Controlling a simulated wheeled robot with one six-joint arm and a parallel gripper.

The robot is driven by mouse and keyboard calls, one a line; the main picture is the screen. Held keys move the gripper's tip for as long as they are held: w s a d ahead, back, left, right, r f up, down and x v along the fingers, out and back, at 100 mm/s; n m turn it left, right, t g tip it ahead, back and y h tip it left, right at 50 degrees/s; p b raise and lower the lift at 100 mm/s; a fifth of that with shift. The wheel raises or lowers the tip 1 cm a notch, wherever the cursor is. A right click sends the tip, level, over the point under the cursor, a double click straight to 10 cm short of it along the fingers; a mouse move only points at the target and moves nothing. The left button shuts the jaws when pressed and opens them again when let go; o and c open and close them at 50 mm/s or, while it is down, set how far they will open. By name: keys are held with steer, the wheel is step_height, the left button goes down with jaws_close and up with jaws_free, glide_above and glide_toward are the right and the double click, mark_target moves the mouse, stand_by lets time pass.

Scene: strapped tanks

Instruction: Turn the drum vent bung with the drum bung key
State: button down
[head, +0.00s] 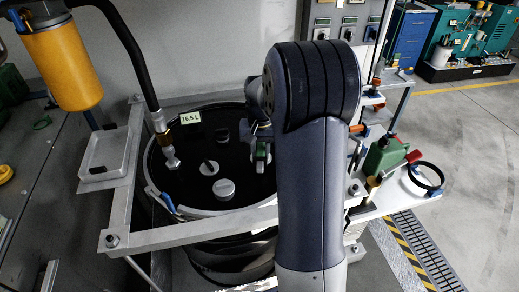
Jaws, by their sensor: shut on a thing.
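The black drum (235,262) stands inside a grey metal frame, its dark round lid (190,190) facing up. On the lid are a round silver bung (224,189) and a silver cap with a dark bar across it (209,167). I cannot tell which fitting is the vent bung. My gripper (262,148), partly hidden by my arm, is over the right part of the lid. It is shut on a small green-and-metal tool, seemingly the drum bung key (262,152). The tool's lower end is close to the lid; I cannot tell whether it touches a fitting.
A black hose (135,50) runs down to a brass fitting (161,125) on the lid. A "16.5 L" label (190,118) is beside it. Frame bars (190,232) surround the drum. A green can (382,158) and black ring (426,176) are at right. Open floor lies far right.

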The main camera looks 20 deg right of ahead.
steer(key=shift+s+f+b, duration=0.1)
steer(key=shift+f+b, duration=1.65)
steer(key=shift+f, duration=0.7)
steer(key=shift+f+b, duration=0.75)
steer(key=shift+f, duration=0.6)
steer(key=shift+s+d+n, duration=0.35)
steer(key=shift+d+n, duration=0.45)
steer(key=shift+n, duration=0.2)
steer(key=shift+s+d+r+n, duration=0.1)
steer(key=shift+d+n, duration=0.75)
steer(key=shift+n, duration=0.15)
steer(key=shift+d, duration=0.1)
